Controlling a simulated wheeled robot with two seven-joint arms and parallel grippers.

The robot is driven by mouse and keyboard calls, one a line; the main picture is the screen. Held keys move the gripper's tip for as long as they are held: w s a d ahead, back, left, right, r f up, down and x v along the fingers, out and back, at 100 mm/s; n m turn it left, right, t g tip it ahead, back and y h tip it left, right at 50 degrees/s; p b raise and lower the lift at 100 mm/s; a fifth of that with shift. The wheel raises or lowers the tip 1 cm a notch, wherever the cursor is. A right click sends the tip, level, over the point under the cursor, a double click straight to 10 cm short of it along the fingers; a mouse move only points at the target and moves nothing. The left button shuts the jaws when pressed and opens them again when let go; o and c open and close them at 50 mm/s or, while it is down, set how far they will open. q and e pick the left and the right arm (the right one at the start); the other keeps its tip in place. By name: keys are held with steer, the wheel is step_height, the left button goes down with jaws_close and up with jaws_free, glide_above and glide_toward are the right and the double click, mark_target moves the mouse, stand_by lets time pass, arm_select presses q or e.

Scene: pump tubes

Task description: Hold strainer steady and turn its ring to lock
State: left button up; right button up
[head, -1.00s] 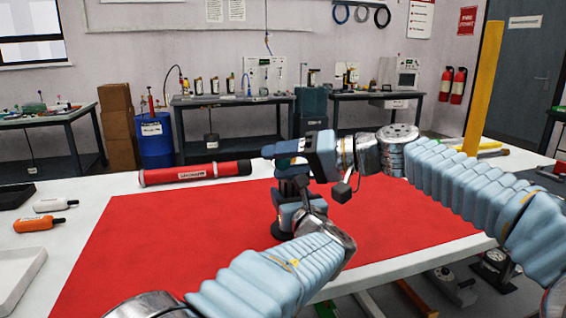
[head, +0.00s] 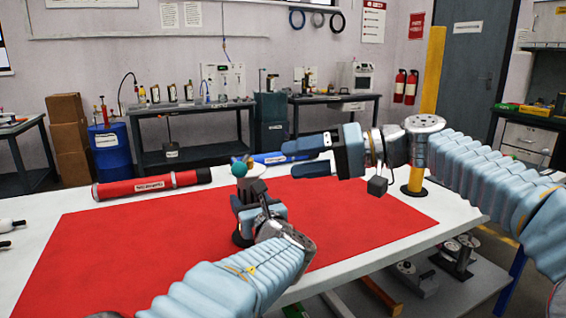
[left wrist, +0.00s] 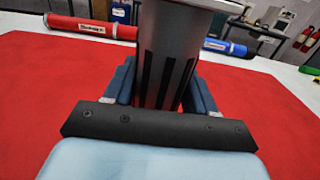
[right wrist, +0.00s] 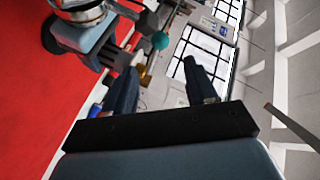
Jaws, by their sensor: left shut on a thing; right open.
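The strainer (head: 253,187) stands upright on the red mat, a grey cylinder with a teal ball (head: 238,169) at its top and a dark foot. In the left wrist view its slotted metal body (left wrist: 165,60) fills the space between the jaws; a wider rim (left wrist: 215,4) is cut off above. My left gripper (head: 246,204) is shut around this body. My right gripper (head: 308,157) is open and empty, to the right of the strainer's top and apart from it. The right wrist view shows the teal ball (right wrist: 160,40) above the open jaws (right wrist: 160,84). The ring's lock state cannot be told.
A red tube (head: 150,186) lies behind the red mat (head: 110,250) at left, and a blue tube (head: 275,158) lies behind the strainer. The mat's left part is clear.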

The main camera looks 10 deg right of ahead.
steer(key=shift+c, duration=0.3)
steer(key=shift+c, duration=1.2)
steer(key=shift+w+f+n, duration=0.25)
steer(key=shift+w+n, duration=0.1)
steer(key=shift+n, duration=0.15)
steer(key=shift+c, duration=1.2)
steer(key=w+f+n+g+y, duration=0.1)
steer(key=n, duration=0.1)
steer(key=w+d+n+g, duration=0.1)
steer(key=n, duration=0.1)
steer(key=w+f+n+g+y, duration=0.1)
steer(key=n+g, duration=0.1)
steer(key=n, duration=0.1)
steer(key=shift+w+d+f+y, duration=0.3)
jaws_close()
steer(key=n+g+y, duration=0.2)
steer(key=n+g, duration=0.2)
steer(key=n, duration=0.5)
glide_toward(243, 166)
steer(key=a, duration=0.5)
steer(key=shift+s+a+f, duration=0.1)
steer(key=shift+a+f, duration=0.05)
steer(key=shift+a, duration=0.25)
